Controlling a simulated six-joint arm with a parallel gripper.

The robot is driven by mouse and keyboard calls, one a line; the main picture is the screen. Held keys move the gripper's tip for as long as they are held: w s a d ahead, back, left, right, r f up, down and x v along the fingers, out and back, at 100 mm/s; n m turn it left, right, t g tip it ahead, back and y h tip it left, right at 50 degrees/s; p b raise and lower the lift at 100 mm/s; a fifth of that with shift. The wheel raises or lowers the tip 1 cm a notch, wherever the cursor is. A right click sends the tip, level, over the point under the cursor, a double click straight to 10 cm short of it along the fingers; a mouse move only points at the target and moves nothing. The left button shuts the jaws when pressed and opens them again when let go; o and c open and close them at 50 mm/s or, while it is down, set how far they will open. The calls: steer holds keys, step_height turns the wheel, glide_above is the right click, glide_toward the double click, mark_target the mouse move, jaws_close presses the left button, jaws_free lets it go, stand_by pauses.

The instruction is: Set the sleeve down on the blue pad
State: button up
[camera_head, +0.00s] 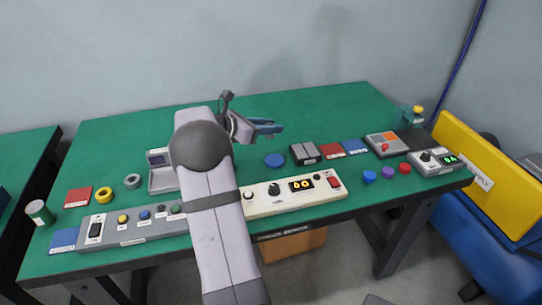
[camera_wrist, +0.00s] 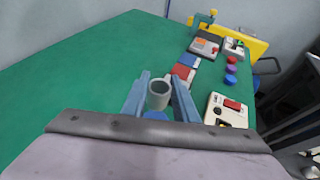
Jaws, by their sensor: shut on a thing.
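My gripper (camera_head: 266,126) is raised above the green table. In the wrist view its two blue fingers (camera_wrist: 158,90) are shut on a grey hollow sleeve (camera_wrist: 158,97), its open end showing. The sleeve cannot be made out in the head view. A round blue pad (camera_head: 275,160) lies on the table below and right of my gripper; part of it shows under the sleeve in the wrist view (camera_wrist: 155,115). A square blue pad (camera_head: 354,146) lies farther right, beside a red square (camera_head: 332,150). Another blue square (camera_head: 64,240) is at the front left.
A control panel with a display (camera_head: 292,193) runs along the front edge, and a grey button panel (camera_head: 130,226) is left of it. A dark-topped box (camera_head: 305,153) stands between the round pad and the red square. The back of the table (camera_head: 320,105) is clear.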

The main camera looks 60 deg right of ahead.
mark_target(275, 159)
steer(key=shift+s+d+r, duration=0.2)
steer(key=shift+s+d, duration=0.35)
steer(key=shift+s, duration=0.1)
steer(key=shift+f, duration=5.05)
steer(key=shift+f, duration=0.1)
steer(key=shift+f, duration=0.15)
steer(key=o, duration=1.1)
steer(key=shift+o, duration=0.2)
